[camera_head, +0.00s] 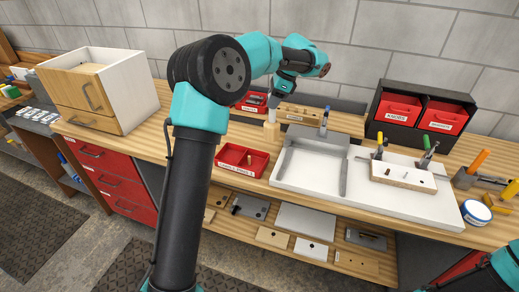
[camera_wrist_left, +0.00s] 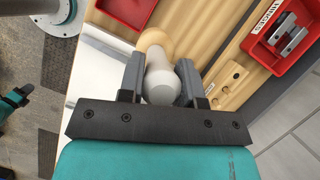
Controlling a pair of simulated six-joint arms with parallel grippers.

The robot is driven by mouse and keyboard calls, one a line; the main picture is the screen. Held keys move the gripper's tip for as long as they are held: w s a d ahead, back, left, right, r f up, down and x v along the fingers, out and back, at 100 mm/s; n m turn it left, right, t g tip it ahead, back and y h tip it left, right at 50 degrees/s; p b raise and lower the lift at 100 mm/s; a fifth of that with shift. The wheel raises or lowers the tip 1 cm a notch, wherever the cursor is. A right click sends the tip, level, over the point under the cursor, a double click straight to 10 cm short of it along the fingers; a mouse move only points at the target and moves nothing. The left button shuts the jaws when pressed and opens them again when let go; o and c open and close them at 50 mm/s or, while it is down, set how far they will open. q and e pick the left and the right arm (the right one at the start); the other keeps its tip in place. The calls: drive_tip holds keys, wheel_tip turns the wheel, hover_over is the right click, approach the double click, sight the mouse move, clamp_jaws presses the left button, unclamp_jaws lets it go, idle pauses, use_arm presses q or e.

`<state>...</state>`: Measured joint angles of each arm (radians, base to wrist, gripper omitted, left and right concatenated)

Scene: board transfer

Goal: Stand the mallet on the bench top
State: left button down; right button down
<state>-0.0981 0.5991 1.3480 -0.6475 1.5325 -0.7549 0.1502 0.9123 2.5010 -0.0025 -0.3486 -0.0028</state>
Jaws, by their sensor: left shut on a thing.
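The mallet shows in the head view as a pale wooden piece (camera_head: 271,131) below my left gripper (camera_head: 274,108), over the bench top (camera_head: 170,125). In the left wrist view it has a whitish rounded part (camera_wrist_left: 160,82) between the fingers and a round wooden part (camera_wrist_left: 154,42) beyond them. My left gripper (camera_wrist_left: 161,85) is shut on the whitish part. The mallet looks about upright; I cannot tell whether its lower end touches the bench. My right gripper is out of view.
A red tray (camera_head: 226,170) stands just in front of the mallet and a white tray (camera_head: 306,190) to its right. Behind are another red bin (camera_head: 245,107) and a wooden block (camera_head: 302,112). A drawer box (camera_head: 135,90) stands far left.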

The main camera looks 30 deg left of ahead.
use_arm(q)
drive_tip(key=a+m, duration=0.1)
drive_tip(key=w+a+r+m+t, duration=0.1)
drive_tip(key=a, duration=0.1)
drive_tip(key=w+a+m, duration=0.1)
drive_tip(key=a, duration=0.1)
drive_tip(key=shift+a+r+m+t+y, duration=0.2)
drive_tip(key=shift+m+t+y, duration=0.1)
drive_tip(key=shift+m, duration=0.1)
wheel_tip(320, 180, down, 6)
drive_tip(key=shift+f, duration=0.15)
drive_tip(key=shift+f, duration=2)
drive_tip(key=c, duration=0.8)
unclamp_jaws()
